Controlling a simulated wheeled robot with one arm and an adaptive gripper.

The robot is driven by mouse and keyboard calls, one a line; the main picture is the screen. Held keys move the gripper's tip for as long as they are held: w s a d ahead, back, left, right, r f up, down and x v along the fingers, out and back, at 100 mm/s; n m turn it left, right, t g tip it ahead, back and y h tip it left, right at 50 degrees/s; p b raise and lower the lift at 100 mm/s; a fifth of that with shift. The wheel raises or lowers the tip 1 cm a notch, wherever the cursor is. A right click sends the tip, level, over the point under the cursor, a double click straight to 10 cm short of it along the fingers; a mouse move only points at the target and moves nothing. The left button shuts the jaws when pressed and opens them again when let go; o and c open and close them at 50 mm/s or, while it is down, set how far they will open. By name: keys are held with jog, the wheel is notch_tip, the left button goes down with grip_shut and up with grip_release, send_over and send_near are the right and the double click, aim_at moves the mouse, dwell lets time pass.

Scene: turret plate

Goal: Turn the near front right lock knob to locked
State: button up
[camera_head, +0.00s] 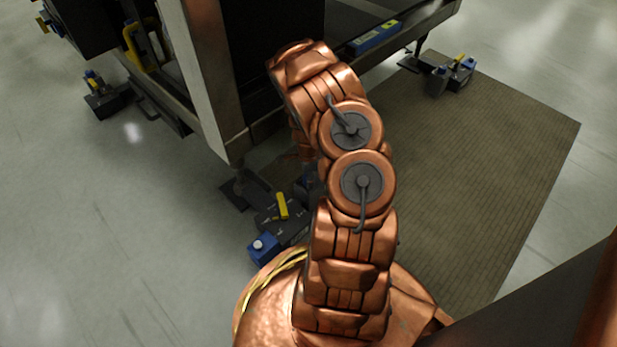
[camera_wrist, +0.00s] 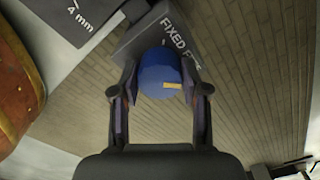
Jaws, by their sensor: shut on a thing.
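In the wrist view a round blue lock knob (camera_wrist: 154,70) with a short yellow mark on its lower right sits on a grey block (camera_wrist: 150,38) lettered "FIXED F…", the rest hidden. My gripper (camera_wrist: 160,84) has one dark finger on each side of the knob and is shut on it. The yellow mark points to the right in this view. In the head view my copper arm hides the gripper and the held knob.
A dark foot assembly (camera_head: 270,222) with a yellow handle (camera_head: 282,206) and a blue, white-topped knob (camera_head: 263,248) stands beside my arm. The machine's pale corner post (camera_head: 205,80) rises close by. A ribbed brown mat (camera_head: 480,150) lies right; another foot assembly (camera_head: 440,78) stands at its far edge.

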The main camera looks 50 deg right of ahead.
jog(key=shift+r+n+p, duration=0.15)
jog(key=shift+n+p, duration=0.15)
jog(key=shift+p, duration=0.05)
jog(key=n+p, duration=0.3)
jog(key=shift+n, duration=0.4)
jog(key=n+p, duration=0.3)
jog(key=n, duration=0.1)
jog(key=shift+n+p, duration=0.3)
jog(key=n+p, duration=0.3)
jog(key=n, duration=0.1)
jog(key=n+p, duration=0.3)
jog(key=n, duration=0.1)
jog(key=shift+n+p, duration=0.3)
jog(key=shift+n, duration=0.2)
jog(key=o, duration=1.1)
jog(key=shift+o, duration=0.2)
